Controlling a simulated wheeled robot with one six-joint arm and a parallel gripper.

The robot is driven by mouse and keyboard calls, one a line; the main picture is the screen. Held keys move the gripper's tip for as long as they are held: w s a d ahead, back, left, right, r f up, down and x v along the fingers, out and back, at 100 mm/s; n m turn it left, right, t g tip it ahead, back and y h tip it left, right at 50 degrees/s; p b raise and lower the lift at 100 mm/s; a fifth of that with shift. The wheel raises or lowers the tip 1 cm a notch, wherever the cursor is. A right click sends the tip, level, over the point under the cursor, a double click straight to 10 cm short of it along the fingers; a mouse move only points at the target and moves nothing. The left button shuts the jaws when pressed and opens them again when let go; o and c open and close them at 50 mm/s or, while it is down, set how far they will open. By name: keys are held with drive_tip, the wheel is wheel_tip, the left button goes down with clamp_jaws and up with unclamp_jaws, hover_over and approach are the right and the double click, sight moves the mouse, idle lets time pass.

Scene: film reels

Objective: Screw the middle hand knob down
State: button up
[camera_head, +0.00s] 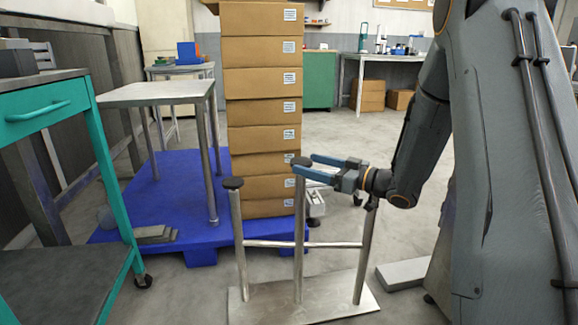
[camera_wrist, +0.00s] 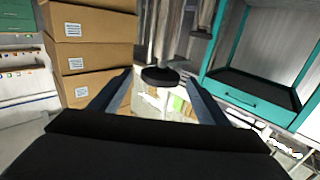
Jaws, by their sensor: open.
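A metal stand has a flat base plate (camera_head: 262,304) and three upright posts joined by a crossbar. Each post bears a dark round knob: the left knob (camera_head: 232,183), the middle knob (camera_head: 301,161) and the right knob (camera_head: 371,201), partly hidden by my arm. My gripper (camera_head: 305,165) reaches in from the right, its blue fingers open and level at the middle knob's height. In the wrist view, a dark knob (camera_wrist: 160,77), apparently the middle one, shows between the open fingers of my gripper (camera_wrist: 160,73). I cannot tell whether a finger touches it.
A tall stack of cardboard boxes (camera_head: 262,120) stands behind the stand on a blue pallet (camera_head: 180,223), with a metal table (camera_head: 155,94) beside it. A teal cart (camera_head: 45,109) is at the left. A grey slab (camera_head: 402,273) lies right of the base plate.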

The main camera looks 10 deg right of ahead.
drive_tip(key=b+x, duration=0.3)
drive_tip(key=x, duration=0.4)
drive_tip(key=shift+w+a, duration=0.15)
drive_tip(key=shift+a, duration=0.1)
drive_tip(key=c, duration=1)
